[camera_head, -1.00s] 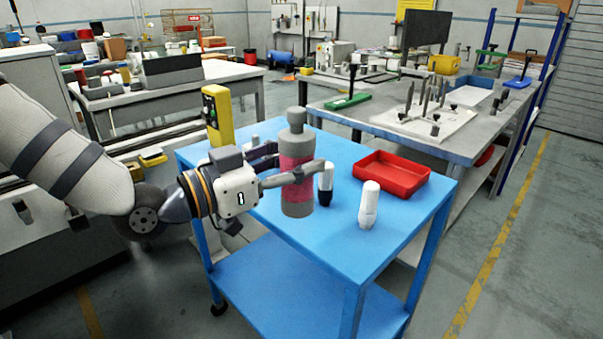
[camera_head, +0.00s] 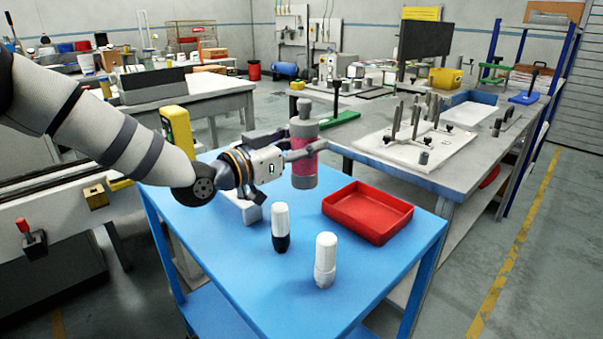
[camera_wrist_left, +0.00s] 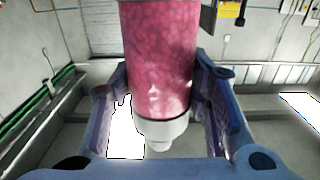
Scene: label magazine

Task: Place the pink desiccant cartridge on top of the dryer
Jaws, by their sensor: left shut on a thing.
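The pink desiccant cartridge (camera_head: 305,166) has a pink see-through middle and grey ends. It is upright in my left gripper (camera_head: 296,149), which is shut on it above the far part of the blue cart. In the left wrist view the pink cartridge (camera_wrist_left: 160,60) stands between the two finger pads, its pale lower end toward the palm. I cannot tell for sure which thing is the dryer. A small white block (camera_head: 247,210) on the cart, below my left gripper, is partly hidden by the arm. My right gripper is out of view.
On the blue cart (camera_head: 222,270) stand a white bottle with a black base (camera_head: 281,228), an all-white bottle (camera_head: 325,260) and a red tray (camera_head: 368,211). A yellow device (camera_head: 178,130) is behind my arm. A grey workbench (camera_head: 400,172) with pegs on a white plate adjoins at the back.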

